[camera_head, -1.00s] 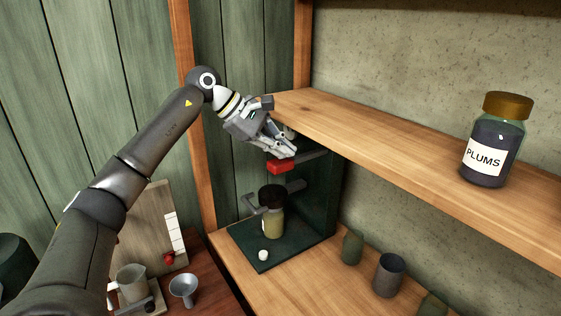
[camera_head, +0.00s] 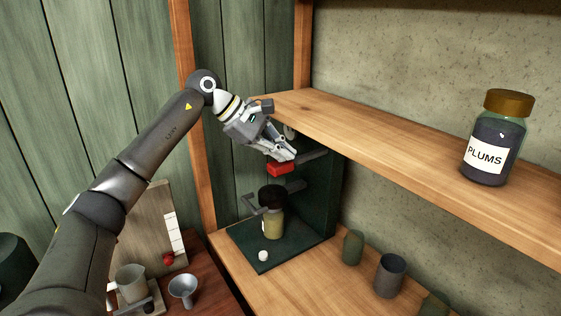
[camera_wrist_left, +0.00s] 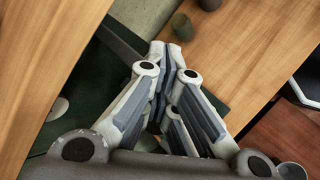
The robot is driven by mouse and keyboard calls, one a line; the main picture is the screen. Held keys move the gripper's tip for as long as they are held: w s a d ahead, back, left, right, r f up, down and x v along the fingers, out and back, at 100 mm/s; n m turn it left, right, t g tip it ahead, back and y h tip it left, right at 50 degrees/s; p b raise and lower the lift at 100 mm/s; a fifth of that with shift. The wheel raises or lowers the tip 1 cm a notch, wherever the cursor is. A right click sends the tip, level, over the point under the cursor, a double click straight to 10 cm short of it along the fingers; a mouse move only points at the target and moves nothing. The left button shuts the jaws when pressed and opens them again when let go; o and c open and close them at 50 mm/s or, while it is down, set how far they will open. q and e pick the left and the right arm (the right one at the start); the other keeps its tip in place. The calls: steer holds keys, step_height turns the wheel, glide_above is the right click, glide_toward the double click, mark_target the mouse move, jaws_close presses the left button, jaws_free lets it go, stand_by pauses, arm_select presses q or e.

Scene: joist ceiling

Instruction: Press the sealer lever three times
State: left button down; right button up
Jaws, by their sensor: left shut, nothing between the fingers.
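The sealer (camera_head: 325,195) is a dark green stand on the lower shelf, below the upper shelf. Its lever has a grey arm (camera_head: 312,157) and a red grip (camera_head: 280,169). A jar (camera_head: 272,224) with a dark lid stands upright on the sealer's base, under the press part. My left gripper (camera_head: 290,156) is shut and empty, its fingertips just above the red grip; I cannot tell whether they touch it. In the left wrist view the closed fingers (camera_wrist_left: 166,52) hide the grip. My right gripper is not in view.
The upper shelf (camera_head: 400,135) runs close beside my left gripper and carries a plums jar (camera_head: 492,140). Several cups, such as the grey one (camera_head: 390,275), stand on the lower shelf. A small white object (camera_head: 263,256) lies on the sealer's base. A funnel (camera_head: 183,288) stands at lower left.

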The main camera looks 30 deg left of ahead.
mark_target(275, 165)
arm_select(q)
steer(key=shift+f+b, duration=0.6)
steer(key=shift+f, duration=0.35)
stand_by(0.5)
steer(key=shift+f+b, duration=1.15)
steer(key=shift+f, duration=0.45)
stand_by(1.1)
stand_by(0.5)
steer(key=shift+r+p, duration=3.05)
steer(key=shift+r, duration=0.4)
steer(key=shift+r, duration=0.1)
step_height(275, 165, up, 5)
steer(key=p, duration=0.4)
